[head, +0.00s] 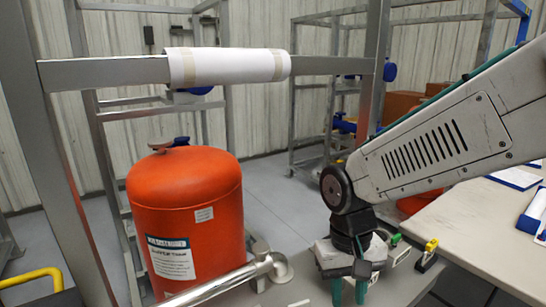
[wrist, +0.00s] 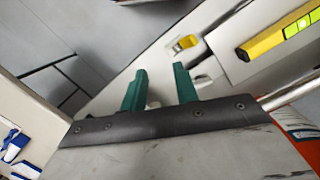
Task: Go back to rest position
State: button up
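My gripper (head: 349,291) hangs at the lower middle of the head view, pointing down over a light grey surface (head: 395,290). In the wrist view its two green fingers (wrist: 160,80) stand apart with a clear gap and nothing held between them. My arm reaches in from the right in the head view, bent down at the wrist joint. I cannot tell how high the fingertips are above the surface.
An orange tank (head: 187,215) and a silver pipe (head: 225,287) stand left of my gripper. A yellow-and-black item (head: 430,247) lies close on its right. A beige table (head: 490,225) holds blue-edged papers. A metal frame with a white wrapped bar (head: 228,65) crosses above.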

jog(key=s+d+r+m+t, duration=0.1)
jog(key=s+d+r+t, duration=0.1)
jog(key=s+d+r, duration=0.7)
jog(key=s+d, duration=0.3)
jog(key=d, duration=0.1)
jog(key=shift+t+y, duration=0.3)
jog(key=shift+t, duration=0.1)
dwell(0.8)
